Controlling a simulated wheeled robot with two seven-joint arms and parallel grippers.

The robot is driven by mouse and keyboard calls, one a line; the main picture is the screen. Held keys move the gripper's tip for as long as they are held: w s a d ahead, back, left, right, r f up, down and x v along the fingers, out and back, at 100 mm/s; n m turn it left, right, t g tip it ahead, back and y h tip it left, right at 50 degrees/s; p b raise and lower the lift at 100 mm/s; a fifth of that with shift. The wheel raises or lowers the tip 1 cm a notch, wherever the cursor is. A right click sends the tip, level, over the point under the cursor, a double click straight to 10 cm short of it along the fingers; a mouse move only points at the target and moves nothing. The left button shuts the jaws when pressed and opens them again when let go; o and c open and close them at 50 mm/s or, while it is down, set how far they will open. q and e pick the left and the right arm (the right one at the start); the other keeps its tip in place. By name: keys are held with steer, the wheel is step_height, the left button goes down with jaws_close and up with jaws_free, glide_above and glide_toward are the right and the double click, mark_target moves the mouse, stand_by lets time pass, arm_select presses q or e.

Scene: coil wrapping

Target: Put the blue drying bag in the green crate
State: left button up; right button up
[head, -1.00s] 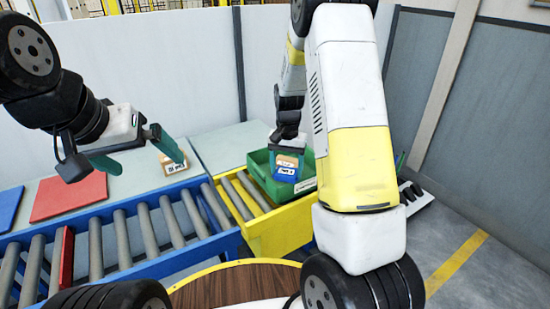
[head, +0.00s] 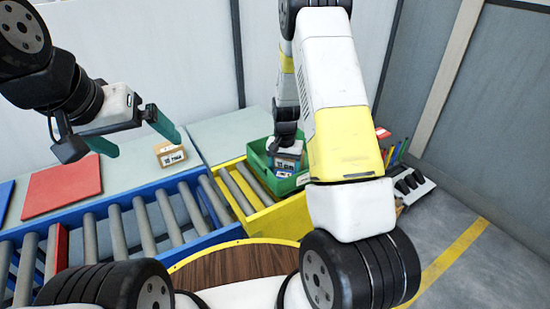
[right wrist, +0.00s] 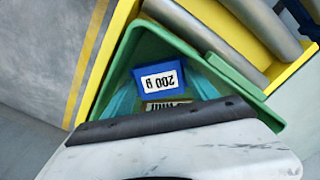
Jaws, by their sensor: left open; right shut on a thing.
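In the head view my right gripper (head: 285,160) is down inside the opening of the green crate (head: 290,186), with the bag (head: 283,172) partly hidden. I cannot tell if the bag touches the crate floor. My left gripper (head: 146,146) is open and empty over the grey table.
The crate stands at the yellow roller conveyor (head: 262,215). A blue roller conveyor (head: 165,246) runs to its left. A small cardboard box (head: 170,154) and a red mat (head: 64,185) lie on the grey table (head: 135,165). A bin of coloured sticks (head: 394,153) is at right.

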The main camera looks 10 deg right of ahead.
steer(key=shift+f, duration=0.3)
steer(key=o, duration=1.1)
steer(key=shift+f, duration=0.1)
steer(key=shift+o, duration=0.2)
step_height(320, 180, up, 12)
step_height(320, 180, up, 16)
steer(key=n+t+y, duration=0.2)
steer(key=t, duration=0.1)
glide_above(284, 175)
steer(key=s+a, duration=0.2)
steer(key=s, duration=0.7)
steer(key=s+a+r+n+t, duration=0.1)
steer(key=s+r, duration=0.2)
steer(key=s, duration=0.4)
steer(key=s+r+n+t, duration=0.2)
steer(key=s+r, duration=0.2)
steer(key=s, duration=0.4)
steer(key=shift+s+a+n, duration=0.15)
steer(key=shift+a+n, duration=0.15)
steer(key=shift+a, duration=0.1)
